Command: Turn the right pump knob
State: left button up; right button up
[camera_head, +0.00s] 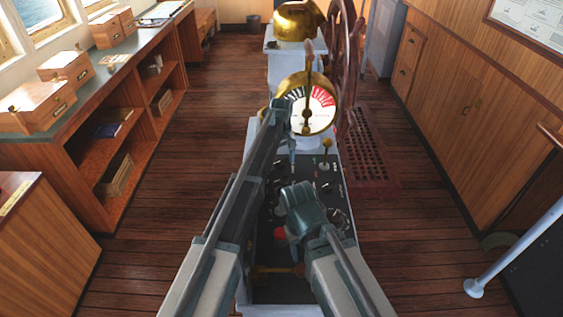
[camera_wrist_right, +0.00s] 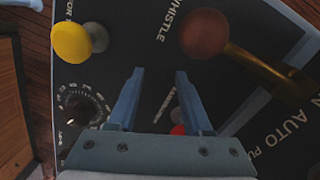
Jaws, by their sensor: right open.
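The dark console panel (camera_head: 325,185) stands in the middle of the head view with several small knobs. Black knobs (camera_head: 338,218) show at its right side, beside my right wrist; I cannot tell which is the right pump knob. In the right wrist view, lettering beginning "AUTO PU" is at the lower right, and a black dial with a scale (camera_wrist_right: 80,108) is at the left. My right gripper (camera_wrist_right: 158,72) is open and empty above the panel; in the head view my wrist hides its fingers. My left gripper (camera_head: 292,160) points down over the far part of the panel; its jaw opening is unclear.
A yellow knob (camera_wrist_right: 72,42) and a brown ball on a brass lever (camera_wrist_right: 204,34) stand up near my right fingers. The brass telegraph dial (camera_head: 322,108) and ship's wheel (camera_head: 342,45) stand beyond. Wooden floor is clear on the left.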

pick_arm(q)
jog(key=c, duration=1.1)
jog(key=m, duration=0.6)
jog(key=shift+a, duration=0.15)
jog(key=m, duration=0.5)
jog(key=shift+a+m, duration=0.1)
jog(key=shift+m, duration=0.5)
jog(key=o, duration=1.2)
jog(key=shift+o, duration=0.2)
